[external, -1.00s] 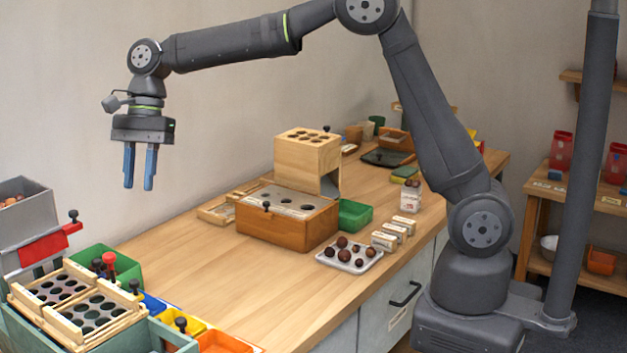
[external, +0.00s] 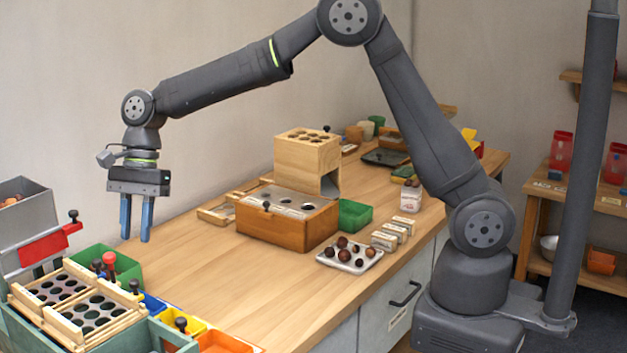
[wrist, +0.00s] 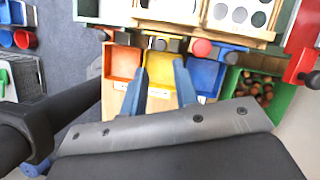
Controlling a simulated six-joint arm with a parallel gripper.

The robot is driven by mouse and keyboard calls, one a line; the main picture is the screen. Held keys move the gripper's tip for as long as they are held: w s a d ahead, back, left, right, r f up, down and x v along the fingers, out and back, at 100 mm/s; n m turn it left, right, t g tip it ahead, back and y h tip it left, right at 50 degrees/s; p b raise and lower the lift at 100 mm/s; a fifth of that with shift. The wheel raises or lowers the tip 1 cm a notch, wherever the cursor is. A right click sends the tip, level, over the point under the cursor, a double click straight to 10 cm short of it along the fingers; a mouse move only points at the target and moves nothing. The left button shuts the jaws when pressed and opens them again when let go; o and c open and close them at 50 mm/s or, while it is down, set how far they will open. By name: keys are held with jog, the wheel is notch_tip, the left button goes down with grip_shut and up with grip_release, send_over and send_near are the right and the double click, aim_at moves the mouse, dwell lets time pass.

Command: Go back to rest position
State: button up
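My gripper (external: 136,238) hangs pointing down at the left of the external view, above the bench near the green bin. Its two blue fingers are apart with nothing between them. In the wrist view my gripper (wrist: 160,75) shows the same spread fingers, over the yellow bin (wrist: 161,70). The orange bin (wrist: 123,62) and the blue bin (wrist: 204,76) lie to either side. No bag or chestnut is in its grasp.
A green bin (external: 127,265) and wooden trays with round holes (external: 98,318) stand at the left front. A wooden box (external: 285,222) and a tray of chestnuts (external: 370,260) stand mid-bench. The bench top (external: 235,275) between them is clear.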

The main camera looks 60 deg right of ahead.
jog(key=x, duration=0.8)
jog(key=shift+f, duration=0.2)
jog(key=shift+r, duration=0.15)
jog(key=v, duration=1.8)
jog(key=x, duration=1.9)
jog(key=shift+d+f, duration=0.2)
jog(key=shift+f, duration=0.05)
jog(key=shift+w+d+f, duration=0.1)
jog(key=shift+w+f, duration=0.1)
jog(key=v, duration=1.7)
jog(key=n+t, duration=0.4)
jog(key=n, duration=0.9)
send_near(146, 273)
jog(key=shift+s+d+r, duration=0.3)
jog(key=shift+d+r, duration=0.05)
jog(key=shift+r, duration=0.3)
jog(key=shift+s+d+r, duration=0.3)
jog(key=shift+d+r, duration=0.05)
jog(key=shift+r, duration=0.3)
jog(key=shift+s+d+r, duration=0.3)
jog(key=shift+d+r, duration=0.05)
jog(key=shift+r, duration=0.25)
